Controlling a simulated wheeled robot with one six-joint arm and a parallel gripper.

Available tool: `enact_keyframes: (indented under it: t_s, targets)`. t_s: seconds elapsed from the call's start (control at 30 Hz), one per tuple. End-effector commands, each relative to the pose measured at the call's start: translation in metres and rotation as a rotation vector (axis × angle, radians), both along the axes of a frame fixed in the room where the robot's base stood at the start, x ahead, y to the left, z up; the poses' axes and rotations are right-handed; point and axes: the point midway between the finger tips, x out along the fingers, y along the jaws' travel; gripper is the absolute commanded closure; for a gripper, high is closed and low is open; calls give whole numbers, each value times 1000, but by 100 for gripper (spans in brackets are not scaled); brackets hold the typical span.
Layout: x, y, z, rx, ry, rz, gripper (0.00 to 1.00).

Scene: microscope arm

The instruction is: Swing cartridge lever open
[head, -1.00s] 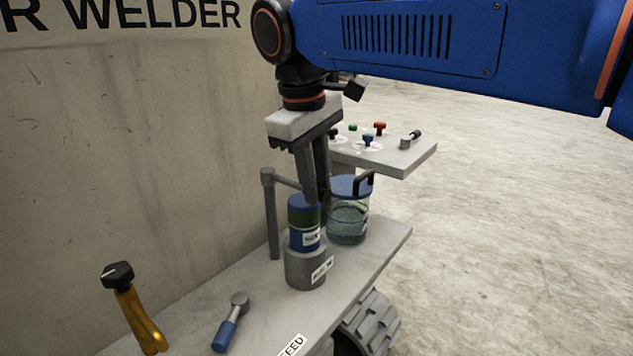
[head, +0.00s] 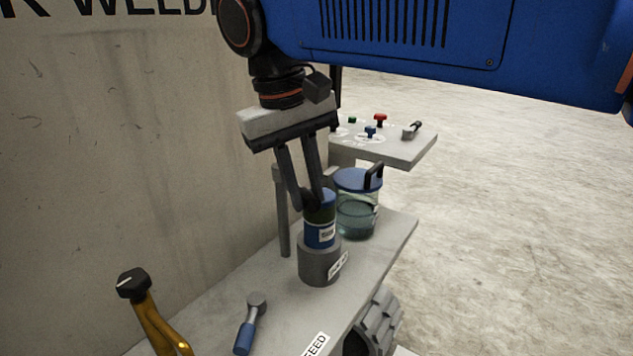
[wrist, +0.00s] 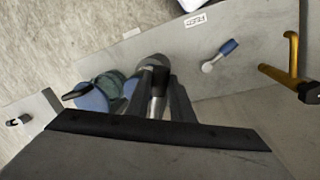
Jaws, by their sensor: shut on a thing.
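The cartridge (head: 320,235), blue with a dark green band, stands upright in a grey round holder (head: 319,264) on the bench. A thin grey post (head: 283,215) rises behind and left of it; the cartridge lever joins this post near its top. My gripper (head: 311,201) points down, its fingers converging at the upper left of the cartridge. It is shut on the lever's end, which the fingers mostly hide. In the wrist view a pale metallic piece shows between the fingers (wrist: 157,106). The lever's bar is hardly visible in the head view.
A blue-lidded jar (head: 356,205) stands close behind the cartridge. A blue-handled lever (head: 249,325) and a yellow handle with a black knob (head: 150,315) are nearer on the bench. A control panel (head: 405,147) stands beyond. A concrete wall (head: 120,170) borders the left.

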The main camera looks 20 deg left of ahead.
Motion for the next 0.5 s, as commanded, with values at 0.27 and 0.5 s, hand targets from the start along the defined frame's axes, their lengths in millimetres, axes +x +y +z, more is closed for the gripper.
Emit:
enact_keyframes:
  t_s: [0.27, 0.5]
  targets:
    - [-18, 30, 0, 0, 0, -257, 100]
    - [-27, 53, 0, 0, 0, -453, 100]
